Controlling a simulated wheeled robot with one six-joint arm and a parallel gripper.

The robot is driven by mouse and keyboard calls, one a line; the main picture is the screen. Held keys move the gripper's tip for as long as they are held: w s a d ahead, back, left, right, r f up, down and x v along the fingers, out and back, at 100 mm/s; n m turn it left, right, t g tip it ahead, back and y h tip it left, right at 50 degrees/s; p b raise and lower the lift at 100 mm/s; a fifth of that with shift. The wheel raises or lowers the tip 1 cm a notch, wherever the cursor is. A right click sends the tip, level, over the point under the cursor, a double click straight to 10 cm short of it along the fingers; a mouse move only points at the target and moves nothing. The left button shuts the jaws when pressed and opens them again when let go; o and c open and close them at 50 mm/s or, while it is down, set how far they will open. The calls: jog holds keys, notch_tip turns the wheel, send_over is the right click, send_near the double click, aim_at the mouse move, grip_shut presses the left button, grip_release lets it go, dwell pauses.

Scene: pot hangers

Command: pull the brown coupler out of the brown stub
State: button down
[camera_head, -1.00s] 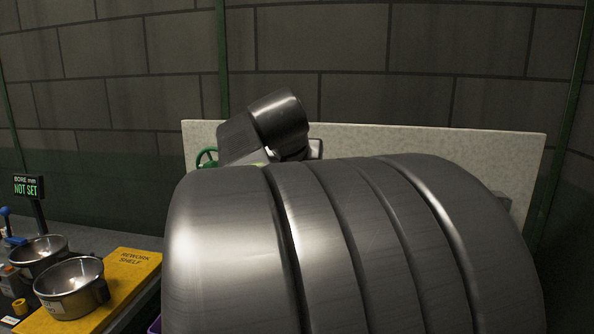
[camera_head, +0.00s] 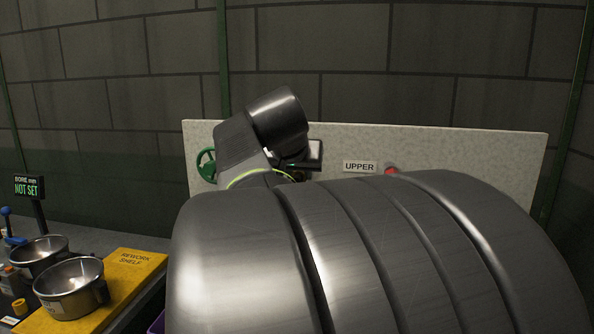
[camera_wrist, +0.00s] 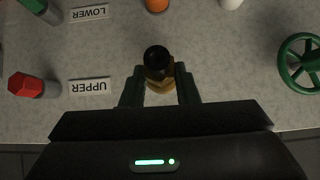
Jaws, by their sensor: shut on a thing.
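In the wrist view, my gripper (camera_wrist: 160,72) has its two dark fingers on either side of a brownish-gold piece, which I take as the brown coupler (camera_wrist: 159,85). The gripper is shut on it. A dark round end (camera_wrist: 156,58) shows at the coupler's upper side in that view. I cannot make out the brown stub as a separate part, nor tell whether the coupler still sits in it. In the head view my own arm hides the coupler, and the fingers are not clear there.
A pale panel (camera_head: 450,150) carries an UPPER label (camera_head: 360,167), a red fitting (camera_head: 391,170) and a green handwheel (camera_head: 206,164). The wrist view also shows a LOWER label (camera_wrist: 89,12) and an orange fitting (camera_wrist: 157,4).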

jog(key=shift+s+a+b, duration=0.25)
jog(key=shift+s+b, duration=0.1)
jog(key=shift+s, duration=0.8)
jog(key=shift+s+a+b, duration=0.2)
jog(key=shift+s+b, duration=0.15)
jog(key=shift+s, duration=0.8)
